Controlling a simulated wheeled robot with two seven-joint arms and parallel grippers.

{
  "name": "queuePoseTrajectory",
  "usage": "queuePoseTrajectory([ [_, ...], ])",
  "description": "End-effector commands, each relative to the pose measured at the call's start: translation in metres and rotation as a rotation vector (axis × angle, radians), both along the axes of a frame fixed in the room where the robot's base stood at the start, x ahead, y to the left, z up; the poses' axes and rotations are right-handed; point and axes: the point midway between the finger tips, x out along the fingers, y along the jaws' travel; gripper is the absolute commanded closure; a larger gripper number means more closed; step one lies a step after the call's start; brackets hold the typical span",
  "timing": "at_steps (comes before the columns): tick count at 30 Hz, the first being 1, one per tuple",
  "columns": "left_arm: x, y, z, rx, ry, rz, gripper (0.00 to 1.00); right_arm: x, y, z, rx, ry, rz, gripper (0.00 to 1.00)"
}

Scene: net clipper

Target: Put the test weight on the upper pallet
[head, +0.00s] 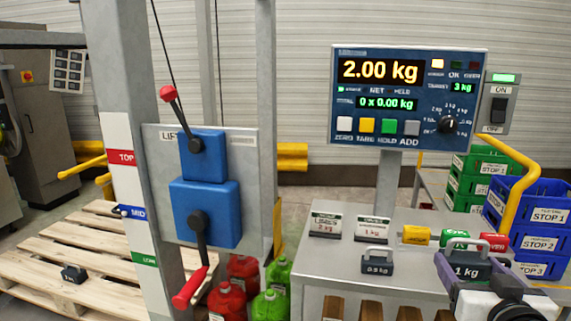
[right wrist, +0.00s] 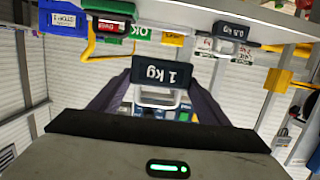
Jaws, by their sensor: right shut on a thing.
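My right gripper (head: 474,284) is shut on a dark test weight labelled 1 kg (head: 467,271) with a pale handle, near the right end of the grey table. The weight (right wrist: 161,73) also shows between the fingers in the right wrist view, upside down. Whether it touches the table is unclear. A smaller 0.5 kg weight (head: 377,263) stands on the table to the left. My left gripper is not in view.
The lift post with blue boxes and a red-handled lever (head: 190,287) stands between pallets and table (head: 335,272). A scale display (head: 408,98) reads 2.00 kg. Red (head: 227,302) and green cans (head: 270,305) stand beside the post. Blue crates (head: 540,243) and a yellow rail (head: 515,205) are at right.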

Motion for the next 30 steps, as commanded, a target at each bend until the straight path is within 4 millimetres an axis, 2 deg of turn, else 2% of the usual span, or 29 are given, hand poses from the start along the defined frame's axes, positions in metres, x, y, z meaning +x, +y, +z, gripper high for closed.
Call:
queuePoseTrajectory([
  [8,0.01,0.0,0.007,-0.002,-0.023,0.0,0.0,-0.025,0.042,-0.019,-0.015,-0.001,0.07,0.91],
  [12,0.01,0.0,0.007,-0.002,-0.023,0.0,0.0,-0.047,0.072,-0.033,-0.018,0.003,0.121,0.91],
  [18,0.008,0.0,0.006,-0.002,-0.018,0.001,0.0,-0.084,0.114,-0.043,-0.006,-0.004,0.191,0.91],
  [24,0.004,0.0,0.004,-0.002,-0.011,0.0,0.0,-0.105,0.133,-0.043,0.004,-0.011,0.222,0.91],
  [30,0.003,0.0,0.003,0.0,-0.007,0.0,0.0,-0.107,0.136,-0.042,0.001,-0.014,0.229,0.91],
])
